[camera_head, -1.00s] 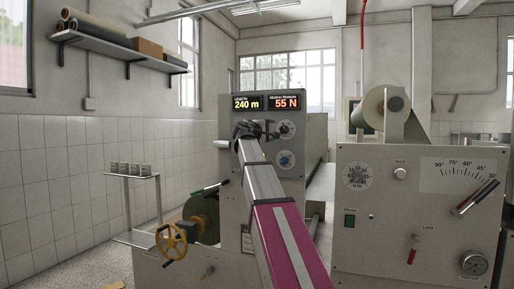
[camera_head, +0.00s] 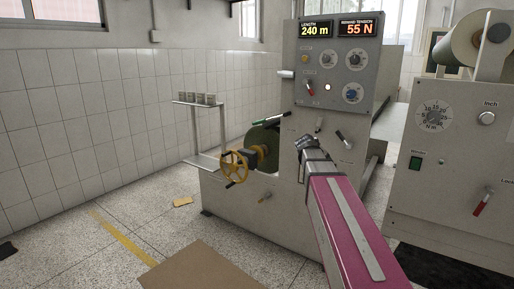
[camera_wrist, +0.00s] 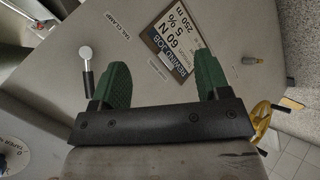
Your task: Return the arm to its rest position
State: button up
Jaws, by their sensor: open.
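My arm, pink and grey, reaches forward from the bottom right of the head view toward the front of the grey machine (camera_head: 255,206). My gripper (camera_head: 305,143) is at its far end, small and partly hidden by the arm. In the wrist view my gripper (camera_wrist: 163,75) shows two green fingers spread apart with nothing between them. They face the machine's grey panel, which bears a job card (camera_wrist: 178,40) and a tail clamp label (camera_wrist: 95,42). I cannot tell whether the fingers touch the panel.
A yellow handwheel (camera_head: 234,166) is left of my gripper; it also shows in the wrist view (camera_wrist: 262,117). A second machine with a roll (camera_head: 480,40) stands to the right. A small shelf stand (camera_head: 197,102) is at left. The floor at left is mostly clear.

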jog(key=s+a+f+m+g+y, duration=0.1)
jog(key=s+a+f+g+y, duration=0.1)
jog(key=s+f, duration=0.5)
jog(key=s+a+f+m+g+y, duration=0.2)
jog(key=s+a+f, duration=0.2)
jog(key=s+f, duration=0.4)
jog(key=s+a+f+m+g+y, duration=0.1)
jog(key=s+a+f+g+y, duration=0.1)
jog(key=s+f, duration=0.6)
notch_tip(320, 180, down, 5)
jog(key=shift+a+f+m+y, duration=0.2)
jog(key=shift+a+m+y, duration=0.25)
jog(key=shift+a, duration=0.35)
dwell(0.3)
